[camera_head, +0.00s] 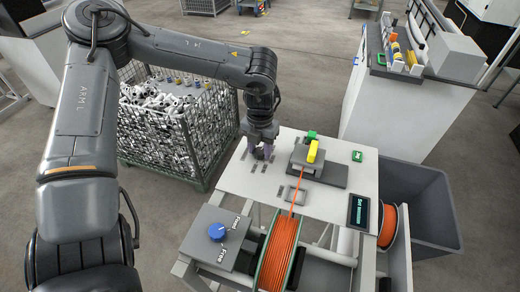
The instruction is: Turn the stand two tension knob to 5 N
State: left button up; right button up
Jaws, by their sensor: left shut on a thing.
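My left gripper (262,152) points down at the back left of the pale stand top (240,182). It is shut on what looks like the tension knob, which its fingers mostly hide. Small dark marks lie on the stand top around the fingers; I cannot read them or the knob's setting. A dark display (359,212) at the stand's right front shows small text, too small to read fully. My right gripper is not in view.
A blue knob (217,231) sits on a labelled box at the front left. An orange cable spool (279,256) stands at the front, its cable running to a yellow-topped block (313,152). A wire crate of metal parts (160,125) stands behind left; a grey bin (420,205) stands right.

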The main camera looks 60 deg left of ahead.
aim_at(260, 151)
pick_arm(q)
jog(key=m+b, duration=0.1)
jog(key=m, duration=0.4)
jog(key=shift+m, duration=0.3)
dwell(0.4)
jog(key=o, duration=1.1)
jog(key=shift+c, duration=0.2)
jog(key=shift+r, duration=0.1)
notch_tip(260, 151, up, 11)
jog(key=shift+b, duration=0.4)
